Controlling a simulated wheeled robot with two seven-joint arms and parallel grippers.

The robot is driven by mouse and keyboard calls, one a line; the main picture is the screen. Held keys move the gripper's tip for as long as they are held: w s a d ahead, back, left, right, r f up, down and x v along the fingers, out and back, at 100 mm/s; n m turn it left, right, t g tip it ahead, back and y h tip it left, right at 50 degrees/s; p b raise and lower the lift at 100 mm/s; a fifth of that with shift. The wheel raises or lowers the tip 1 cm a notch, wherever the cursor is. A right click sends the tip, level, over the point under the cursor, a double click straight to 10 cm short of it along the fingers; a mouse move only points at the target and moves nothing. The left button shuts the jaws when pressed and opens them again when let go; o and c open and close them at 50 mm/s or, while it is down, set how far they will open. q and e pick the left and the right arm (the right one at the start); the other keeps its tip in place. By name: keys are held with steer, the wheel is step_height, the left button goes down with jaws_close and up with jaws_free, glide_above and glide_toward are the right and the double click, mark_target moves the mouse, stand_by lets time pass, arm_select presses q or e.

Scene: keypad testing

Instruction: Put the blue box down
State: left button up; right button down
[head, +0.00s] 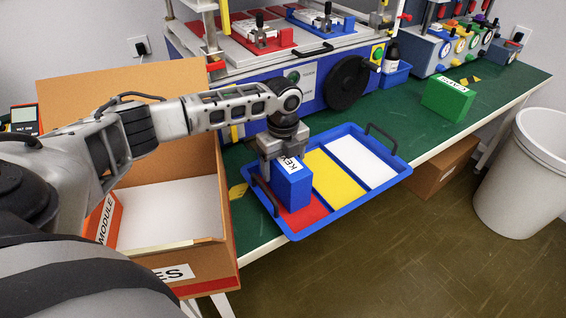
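The blue box (293,190), with a white label on its top, is upright at the red compartment (306,216) of the blue tray (340,226). My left gripper (281,166) comes down on it from above, with its fingers at the box's upper part, shut on it. I cannot tell whether the box's bottom touches the red floor. The tray also has a yellow compartment (334,178) in the middle and a white one (364,160) at the right; both look empty. My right gripper is not in view.
A large cardboard box (222,205) holding an orange-red box (103,220) stands left of the tray. A test machine (310,85) stands behind it. A green box (447,96) lies on the green table (425,130) at the right. A white bin (520,180) stands beyond the table's edge.

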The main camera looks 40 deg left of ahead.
mark_target(283, 157)
arm_select(q)
step_height(283, 157, up, 12)
steer(key=shift+r, duration=0.2)
stand_by(0.5)
steer(key=shift+f, duration=0.15)
step_height(283, 157, down, 12)
steer(key=shift+r, duration=1.65)
